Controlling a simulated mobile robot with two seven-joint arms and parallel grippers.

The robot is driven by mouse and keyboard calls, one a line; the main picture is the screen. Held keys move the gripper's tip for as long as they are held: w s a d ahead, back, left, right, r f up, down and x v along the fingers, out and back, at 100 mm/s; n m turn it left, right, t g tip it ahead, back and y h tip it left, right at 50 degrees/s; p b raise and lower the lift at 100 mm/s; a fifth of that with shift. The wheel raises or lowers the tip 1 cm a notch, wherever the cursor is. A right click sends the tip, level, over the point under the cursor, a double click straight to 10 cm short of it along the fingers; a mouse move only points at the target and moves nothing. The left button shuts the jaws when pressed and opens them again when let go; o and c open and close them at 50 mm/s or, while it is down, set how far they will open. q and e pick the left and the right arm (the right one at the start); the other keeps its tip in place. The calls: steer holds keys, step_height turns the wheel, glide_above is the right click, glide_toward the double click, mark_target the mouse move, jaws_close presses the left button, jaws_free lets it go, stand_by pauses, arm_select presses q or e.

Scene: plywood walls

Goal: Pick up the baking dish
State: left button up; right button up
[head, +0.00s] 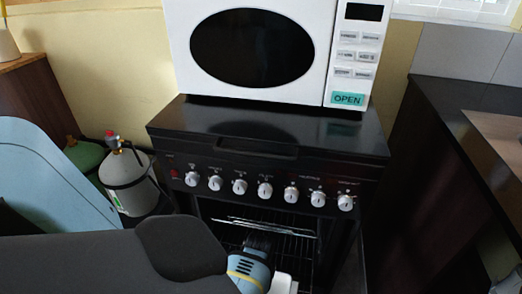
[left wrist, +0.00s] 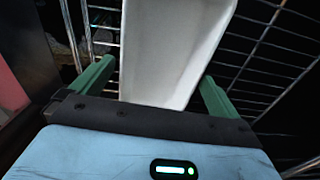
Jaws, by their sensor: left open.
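The white baking dish (left wrist: 175,50) lies on the wire oven rack in the left wrist view. In the head view a small white part of it (head: 284,284) shows at the bottom edge. My left gripper (left wrist: 153,85) is open, with one green finger on each side of the dish's near end. Whether the fingers touch the dish I cannot tell. In the head view my left gripper (head: 250,268) is at the oven opening, its fingers mostly hidden. My right gripper is in neither view.
The black oven (head: 270,150) has a row of white knobs and an open front showing a wire rack (head: 285,232). A white microwave (head: 262,50) stands on top. Gas cylinders (head: 126,178) stand left of the oven. A dark counter (head: 440,130) stands to the right.

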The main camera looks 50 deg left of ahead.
arm_select(q)
steer(key=shift+f, duration=0.25)
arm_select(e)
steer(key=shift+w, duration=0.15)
arm_select(q)
steer(key=shift+r, duration=0.1)
steer(key=c, duration=1.1)
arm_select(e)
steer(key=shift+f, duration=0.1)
arm_select(q)
steer(key=shift+w+r, duration=0.1)
steer(key=shift+c, duration=0.2)
